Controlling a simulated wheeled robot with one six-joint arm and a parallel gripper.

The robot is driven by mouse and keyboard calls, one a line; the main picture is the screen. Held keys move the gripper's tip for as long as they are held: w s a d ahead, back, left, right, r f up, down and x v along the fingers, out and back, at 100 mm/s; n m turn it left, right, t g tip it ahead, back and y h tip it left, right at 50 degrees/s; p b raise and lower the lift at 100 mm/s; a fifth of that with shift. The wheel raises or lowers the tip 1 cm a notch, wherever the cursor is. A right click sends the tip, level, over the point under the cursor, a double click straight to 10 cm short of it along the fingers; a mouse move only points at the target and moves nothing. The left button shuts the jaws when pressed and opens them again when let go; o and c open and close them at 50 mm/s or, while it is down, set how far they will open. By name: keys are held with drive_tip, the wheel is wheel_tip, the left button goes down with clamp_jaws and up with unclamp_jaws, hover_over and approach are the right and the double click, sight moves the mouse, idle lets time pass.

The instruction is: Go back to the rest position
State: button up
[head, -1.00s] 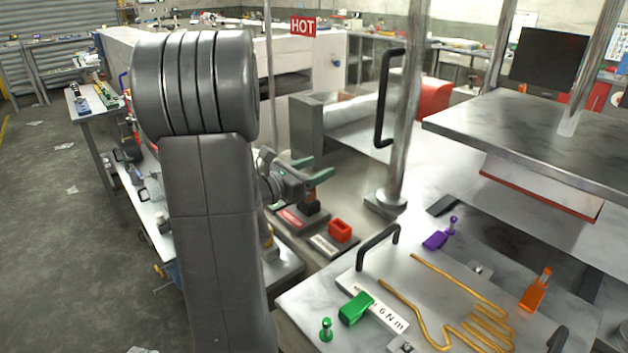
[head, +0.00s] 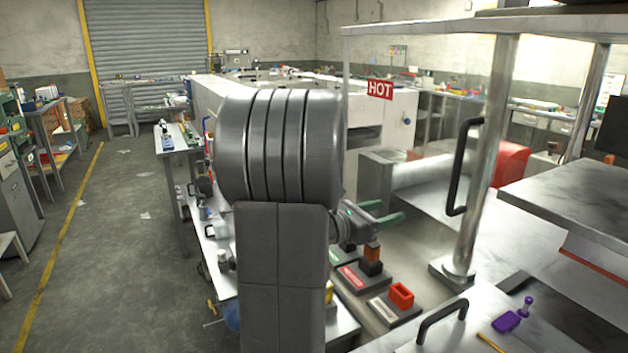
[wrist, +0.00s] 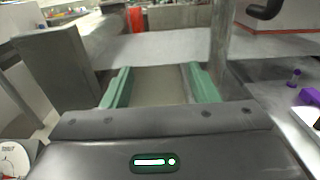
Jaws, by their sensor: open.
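My gripper (head: 383,212) shows in the head view to the right of my large grey arm link, with its green fingers pointing right. In the wrist view its two green fingers (wrist: 155,86) stand wide apart with nothing between them. It is open and empty, above the bench beside a metal post. Just below it in the head view, an orange and black piece (head: 371,258) stands on a dark base with a red label. My arm hides part of the bench behind it.
A red block (head: 401,295) sits on a labelled base. A metal post (head: 482,160) with a black handle (head: 464,167) rises right of my gripper. A purple piece (head: 507,320) lies on the plate at lower right. The floor at left is open.

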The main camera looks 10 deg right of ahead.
sight(377, 243)
wheel_tip(377, 243, down, 9)
drive_tip(key=shift+b, duration=0.6)
drive_tip(key=shift+r+p, duration=0.45)
drive_tip(key=shift+r, duration=0.25)
